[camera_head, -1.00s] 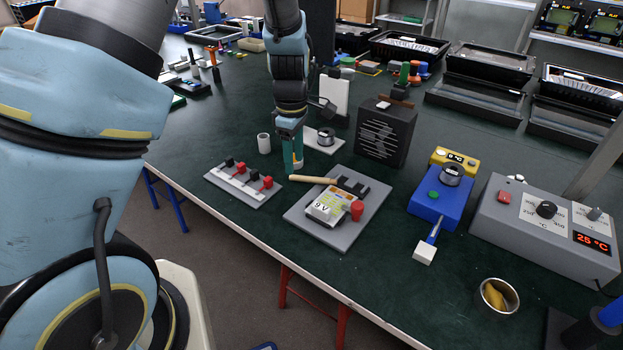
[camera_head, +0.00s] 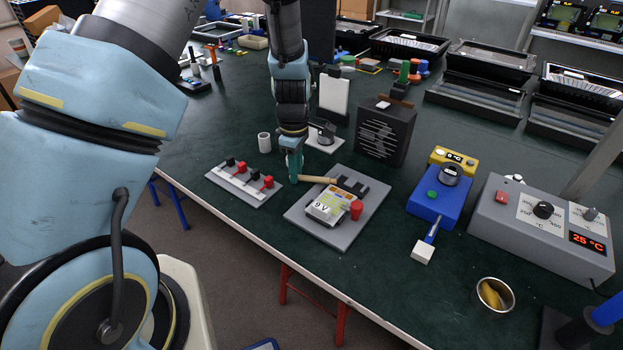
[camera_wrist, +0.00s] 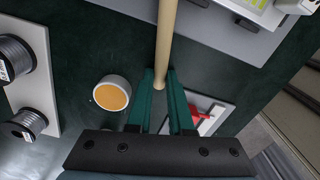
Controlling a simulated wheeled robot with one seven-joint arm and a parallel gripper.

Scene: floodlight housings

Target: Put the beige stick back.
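The beige stick (camera_head: 320,181) lies level over the grey plate (camera_head: 370,203), beside the 9 V block (camera_head: 325,210). Its right end is near a dark notched holder (camera_head: 351,187); I cannot tell whether they touch. My gripper (camera_head: 294,176) points down at the stick's left end, just off the plate's back left corner. In the wrist view the stick (camera_wrist: 167,35) runs down from the top edge, its end between my teal fingers (camera_wrist: 160,78). Both fingers appear to touch its sides, so the gripper looks shut on it.
A white-topped terminal board (camera_head: 243,182) with red and black pieces lies left of the plate. A small white cup (camera_head: 264,143) stands behind it. A red cylinder (camera_head: 356,210) stands on the plate. A dark slotted box (camera_head: 384,133) and blue device (camera_head: 436,203) stand to the right.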

